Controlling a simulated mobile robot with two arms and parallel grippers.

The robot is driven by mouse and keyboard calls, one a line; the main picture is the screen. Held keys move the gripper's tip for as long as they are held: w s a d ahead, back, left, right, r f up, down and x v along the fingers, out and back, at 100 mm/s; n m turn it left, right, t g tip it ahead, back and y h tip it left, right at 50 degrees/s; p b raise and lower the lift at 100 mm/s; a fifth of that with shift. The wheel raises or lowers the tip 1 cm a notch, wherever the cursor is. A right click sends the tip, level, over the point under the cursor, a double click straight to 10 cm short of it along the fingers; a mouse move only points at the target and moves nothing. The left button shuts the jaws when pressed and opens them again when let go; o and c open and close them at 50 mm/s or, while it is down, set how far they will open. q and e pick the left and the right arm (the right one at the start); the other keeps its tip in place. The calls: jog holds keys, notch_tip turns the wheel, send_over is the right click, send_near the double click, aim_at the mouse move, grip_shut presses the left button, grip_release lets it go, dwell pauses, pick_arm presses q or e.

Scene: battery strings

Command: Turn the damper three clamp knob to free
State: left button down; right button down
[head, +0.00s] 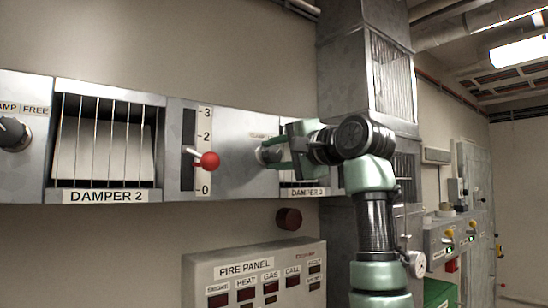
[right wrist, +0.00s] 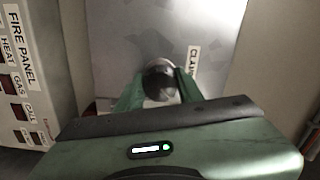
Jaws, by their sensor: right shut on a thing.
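The damper three clamp knob (head: 259,155) is a dark, round knob on the grey metal panel, left of the DAMPER 3 label (head: 307,192). My right gripper (head: 273,152) is shut on it, reaching in from the right. In the right wrist view the knob (right wrist: 160,78) sits between the two green fingers of the gripper (right wrist: 160,92). Part of a clamp label (right wrist: 193,64) shows beside it; the rest of the label and the knob's pointer position are hidden or too small to read. My left gripper is not in view.
A lever with a red ball (head: 210,160) stands left of the knob, beside a 0 to 3 scale. Another clamp knob (head: 12,133) is at the far left, by DAMPER 2 (head: 105,196). The fire panel (head: 250,250) juts out below. A metal duct (head: 345,60) rises behind my arm.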

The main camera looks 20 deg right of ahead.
jog(key=shift+d+m, duration=0.1)
jog(key=shift+m, duration=0.3)
jog(key=c, duration=0.9)
grip_release()
jog(key=shift+c, duration=0.2)
jog(key=shift+s, duration=0.1)
jog(key=shift+s+d+f+b, duration=0.1)
jog(key=shift+s+d+b, duration=0.1)
jog(key=shift+b, duration=0.15)
jog(key=b+v, duration=0.4)
jog(key=v, duration=0.3)
jog(key=shift+s, duration=0.15)
